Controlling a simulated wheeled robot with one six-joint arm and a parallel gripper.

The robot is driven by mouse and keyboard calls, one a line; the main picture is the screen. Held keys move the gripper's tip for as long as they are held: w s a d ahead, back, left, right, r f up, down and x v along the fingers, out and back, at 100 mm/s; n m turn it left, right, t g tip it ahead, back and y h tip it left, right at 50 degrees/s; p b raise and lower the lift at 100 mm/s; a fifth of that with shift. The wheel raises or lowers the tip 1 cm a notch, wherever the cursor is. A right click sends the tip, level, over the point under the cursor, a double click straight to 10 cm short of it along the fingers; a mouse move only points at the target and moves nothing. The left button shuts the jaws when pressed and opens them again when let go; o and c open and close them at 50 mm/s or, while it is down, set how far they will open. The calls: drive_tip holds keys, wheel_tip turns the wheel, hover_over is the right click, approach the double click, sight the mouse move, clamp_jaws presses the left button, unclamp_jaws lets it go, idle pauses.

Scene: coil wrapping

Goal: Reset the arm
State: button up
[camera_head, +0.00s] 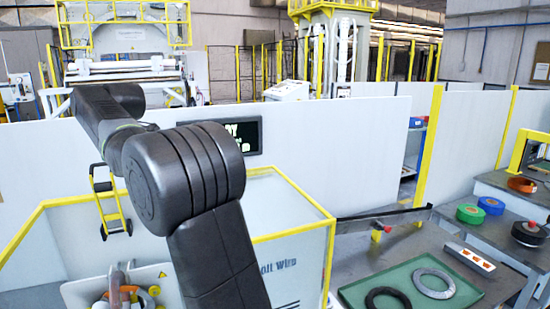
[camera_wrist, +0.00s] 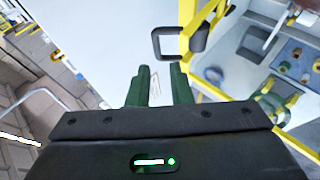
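My gripper (camera_wrist: 160,88) shows in the wrist view as two green fingers standing apart with a gap between them, and I see nothing held in the gap. In the head view my dark arm (camera_head: 190,175) is raised across the left and middle of the picture. The gripper itself is out of sight there.
A green tray (camera_head: 477,291) with a black ring (camera_head: 388,300) and a grey ring (camera_head: 434,283) lies on the table at lower right. Green (camera_head: 491,205) and black (camera_head: 529,233) coils sit beyond. A yellow-edged enclosure (camera_head: 300,262) stands by my arm; a white partition (camera_head: 320,135) runs behind.

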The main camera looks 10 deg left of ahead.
sight(102, 165)
drive_tip(key=p+x, duration=0.2)
drive_tip(key=x, duration=0.8)
drive_tip(key=shift+d+r, duration=0.1)
